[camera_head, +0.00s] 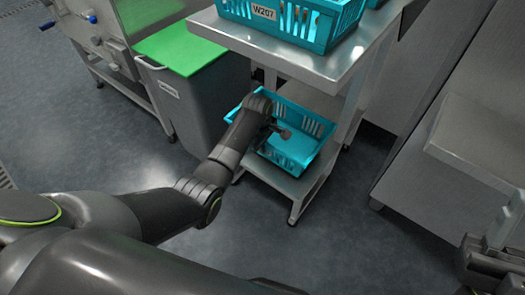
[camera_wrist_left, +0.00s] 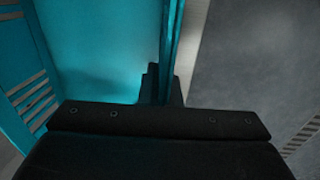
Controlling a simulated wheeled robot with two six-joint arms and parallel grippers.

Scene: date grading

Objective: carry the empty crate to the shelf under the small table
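The empty turquoise crate (camera_head: 292,152) is at the lower shelf (camera_head: 300,188) of the small steel table (camera_head: 290,62). Its inside looks bare. My left gripper (camera_head: 279,131) is at the crate's near left side, partly hidden by my own arm. In the left wrist view a turquoise crate wall (camera_wrist_left: 168,38) runs between the two dark fingers of my left gripper (camera_wrist_left: 163,88), which sit close on either side of it. Whether the crate's base rests fully on the shelf cannot be told. My right gripper (camera_head: 487,262) shows only in part at the lower right corner.
A turquoise crate labelled W207 (camera_head: 263,12) with contents stands on the tabletop, another beside it. A grey bin with a green lid (camera_head: 185,47) stands left of the table. Steel furniture (camera_head: 480,130) is at right. The floor (camera_head: 330,235) in front is clear.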

